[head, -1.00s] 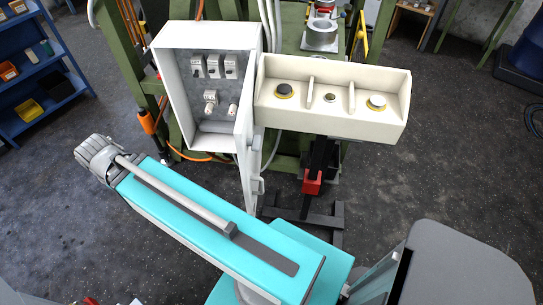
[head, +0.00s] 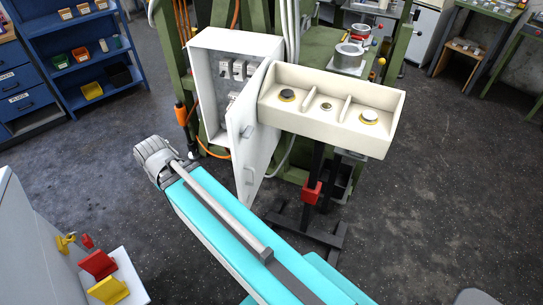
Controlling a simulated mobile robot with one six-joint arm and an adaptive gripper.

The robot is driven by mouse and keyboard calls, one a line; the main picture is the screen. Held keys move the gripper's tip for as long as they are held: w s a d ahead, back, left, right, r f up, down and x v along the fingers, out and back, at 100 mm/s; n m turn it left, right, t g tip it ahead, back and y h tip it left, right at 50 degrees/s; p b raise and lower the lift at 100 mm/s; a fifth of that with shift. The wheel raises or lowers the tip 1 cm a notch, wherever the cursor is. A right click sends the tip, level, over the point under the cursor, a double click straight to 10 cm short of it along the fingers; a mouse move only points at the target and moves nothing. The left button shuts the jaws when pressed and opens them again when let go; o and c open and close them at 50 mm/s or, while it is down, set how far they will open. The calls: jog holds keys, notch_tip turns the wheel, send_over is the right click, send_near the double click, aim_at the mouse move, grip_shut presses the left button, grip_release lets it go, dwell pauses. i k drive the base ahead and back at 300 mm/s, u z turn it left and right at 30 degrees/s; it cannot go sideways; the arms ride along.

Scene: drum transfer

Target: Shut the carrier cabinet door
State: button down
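The white cabinet (head: 205,88) stands open at upper middle in the head view, on a green machine frame. Grey switches show inside it. Its door (head: 247,130) hangs on the right side and stands partly open, swung toward me. I see the door's outer face with small light fittings on it. The door hides the right and lower part of the interior. The gap between the door's free edge and the cabinet is clearly visible. My gripper is not visible in the head view.
A cream control box (head: 330,105) with several buttons stands close to the right of the door, on a dark post with a red clamp (head: 311,192). Blue shelving (head: 70,60) stands at upper left. A white tray (head: 122,280) with red and yellow pieces is at lower left.

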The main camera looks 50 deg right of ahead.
aim_at(251, 157)
jog(key=u, duration=0.05)
jog(key=k, duration=1.5)
jog(key=z, duration=0.75)
jog(key=i, duration=1)
